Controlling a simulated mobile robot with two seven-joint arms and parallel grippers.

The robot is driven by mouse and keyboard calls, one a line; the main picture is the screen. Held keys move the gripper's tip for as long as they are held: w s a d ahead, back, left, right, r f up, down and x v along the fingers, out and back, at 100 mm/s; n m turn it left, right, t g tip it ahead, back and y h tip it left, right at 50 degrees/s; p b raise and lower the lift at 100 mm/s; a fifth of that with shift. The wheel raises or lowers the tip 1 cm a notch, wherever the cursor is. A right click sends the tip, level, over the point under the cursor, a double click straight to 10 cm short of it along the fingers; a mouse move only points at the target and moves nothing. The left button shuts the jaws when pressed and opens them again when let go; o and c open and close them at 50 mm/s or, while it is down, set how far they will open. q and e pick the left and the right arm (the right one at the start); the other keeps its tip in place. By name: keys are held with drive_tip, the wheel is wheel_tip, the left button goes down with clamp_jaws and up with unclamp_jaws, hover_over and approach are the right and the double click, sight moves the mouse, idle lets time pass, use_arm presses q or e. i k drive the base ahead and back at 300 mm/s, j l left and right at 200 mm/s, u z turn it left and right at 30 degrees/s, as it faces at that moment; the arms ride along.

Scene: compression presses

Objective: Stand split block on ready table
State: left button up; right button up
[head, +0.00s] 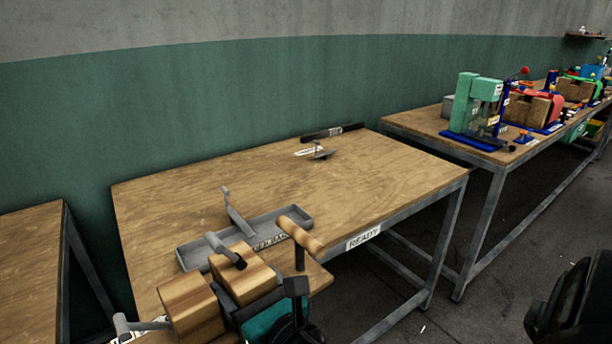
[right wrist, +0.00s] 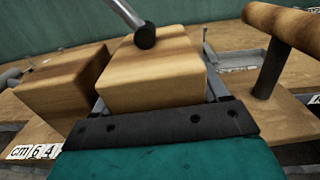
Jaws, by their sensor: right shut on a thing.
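The split block shows as two pale wooden blocks, left (head: 190,307) and right (head: 243,272), with a grey lever across them, on a wooden board (right wrist: 291,108). A wooden-handled post (head: 300,235) rises at the right of the board. My right gripper (right wrist: 155,100) is shut on the right wooden block (right wrist: 150,75), its fingers on both sides. The left block (right wrist: 65,85) is beside it, with a "cm64" tag below. The board overlaps the near edge of the ready table (head: 170,215); I cannot tell whether it touches. My left gripper is not in view.
A grey tray (head: 190,257) lies just behind the blocks. A black bar (head: 335,132) and a small grey piece (head: 320,153) are at the table's back. Its middle and right are clear. Another table (head: 400,122) at right holds several presses, including a green one (head: 487,88).

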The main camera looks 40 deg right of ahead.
sight(304, 185)
drive_tip(key=i+l, duration=0.1)
drive_tip(key=l, duration=0.35)
drive_tip(key=i+l, duration=0.1)
drive_tip(key=l, duration=0.85)
drive_tip(key=i+z, duration=0.05)
